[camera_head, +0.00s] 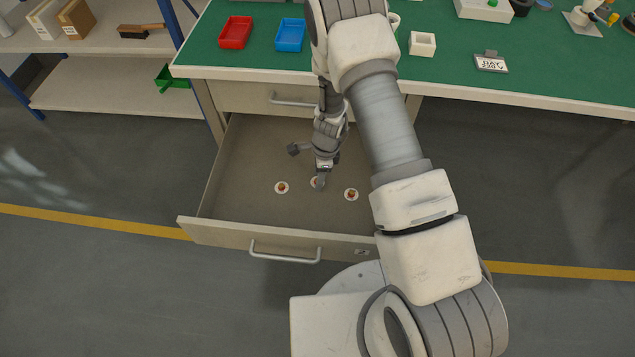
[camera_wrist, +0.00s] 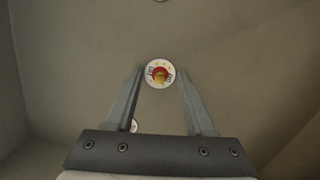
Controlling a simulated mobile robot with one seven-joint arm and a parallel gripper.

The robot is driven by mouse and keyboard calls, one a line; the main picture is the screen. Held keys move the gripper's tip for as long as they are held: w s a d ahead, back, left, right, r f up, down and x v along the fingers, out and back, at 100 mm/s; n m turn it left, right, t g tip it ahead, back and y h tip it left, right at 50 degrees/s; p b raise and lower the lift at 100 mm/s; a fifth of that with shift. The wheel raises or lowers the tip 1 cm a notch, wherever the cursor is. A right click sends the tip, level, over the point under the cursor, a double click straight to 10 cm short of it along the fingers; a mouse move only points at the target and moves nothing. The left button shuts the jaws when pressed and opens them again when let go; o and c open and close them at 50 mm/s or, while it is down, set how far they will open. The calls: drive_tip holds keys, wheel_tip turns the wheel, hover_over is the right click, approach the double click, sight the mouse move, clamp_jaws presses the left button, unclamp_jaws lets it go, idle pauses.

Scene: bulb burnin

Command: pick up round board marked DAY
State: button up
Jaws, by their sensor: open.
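Three small round white boards lie on the floor of the open drawer, at left (camera_head: 281,187), middle (camera_head: 315,182) and right (camera_head: 351,195). Each has an orange-brown centre. My gripper (camera_head: 320,184) points down into the drawer over the middle board and partly hides it. In the wrist view my gripper (camera_wrist: 160,76) is open, with a round board (camera_wrist: 160,73) between its fingertips.
The open drawer (camera_head: 230,235) has walls around the boards and a handle in front.

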drive_tip(key=shift+r, duration=0.1)
clamp_jaws()
idle(0.3)
drive_tip(key=shift+r+p, duration=0.3)
drive_tip(key=shift+r, duration=0.3)
drive_tip(key=r, duration=0.2)
drive_tip(key=d+r+p, duration=0.1)
drive_tip(key=shift+s+r, duration=0.15)
drive_tip(key=shift+r, duration=0.25)
drive_tip(key=s+d+r+p, duration=0.5)
drive_tip(key=d+r+p, duration=0.1)
drive_tip(key=d+r, duration=0.3)
drive_tip(key=shift+d+r, duration=0.2)
drive_tip(key=shift+r, duration=0.6)
